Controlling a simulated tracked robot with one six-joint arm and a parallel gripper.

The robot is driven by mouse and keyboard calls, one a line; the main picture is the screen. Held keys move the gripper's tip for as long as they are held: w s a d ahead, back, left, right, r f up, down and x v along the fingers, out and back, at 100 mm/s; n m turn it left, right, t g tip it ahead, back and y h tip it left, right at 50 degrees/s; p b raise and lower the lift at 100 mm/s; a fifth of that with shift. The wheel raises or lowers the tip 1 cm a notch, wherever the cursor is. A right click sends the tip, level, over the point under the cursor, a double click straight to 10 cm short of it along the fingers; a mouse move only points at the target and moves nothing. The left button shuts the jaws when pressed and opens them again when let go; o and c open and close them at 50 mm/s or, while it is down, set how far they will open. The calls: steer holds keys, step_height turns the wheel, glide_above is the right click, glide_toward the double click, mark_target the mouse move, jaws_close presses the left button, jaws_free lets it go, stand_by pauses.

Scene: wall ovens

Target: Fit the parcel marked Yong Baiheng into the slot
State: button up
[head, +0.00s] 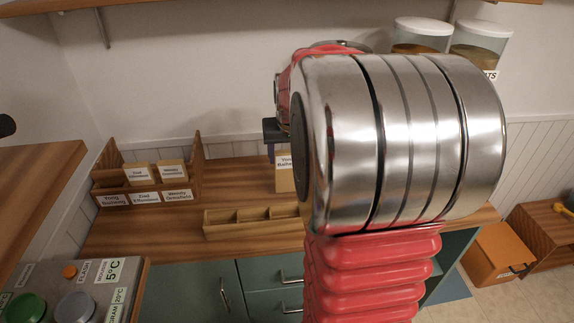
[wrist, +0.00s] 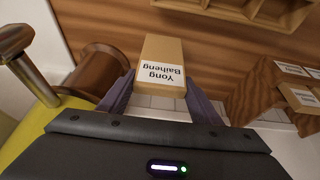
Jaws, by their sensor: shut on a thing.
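The tan parcel labelled Yong Baiheng (head: 284,181) hangs above the wooden counter in the head view, partly hidden by my arm. The wrist view shows this parcel (wrist: 164,52) between the two fingers of my gripper (wrist: 160,85), label facing the camera. My gripper (head: 274,138) is shut on it. A wooden slot rack (head: 196,160) stands at the counter's left end. Its left slot, above the Yong Baiheng label (head: 112,200), looks empty. Two other parcels (head: 139,174) (head: 172,170) sit in the middle and right slots. My gripper is right of the rack.
A low wooden tray with empty compartments (head: 232,229) lies at the counter's front, between rack and arm. Lidded jars (head: 421,36) stand at the back right. A grey panel with knobs (head: 75,290) is at the lower left. Counter between rack and parcel is clear.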

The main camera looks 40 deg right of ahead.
steer(key=shift+f, duration=1.8)
steer(key=o, duration=1.5)
steer(key=shift+f, duration=0.1)
steer(key=v, duration=1.2)
steer(key=shift+a, duration=0.1)
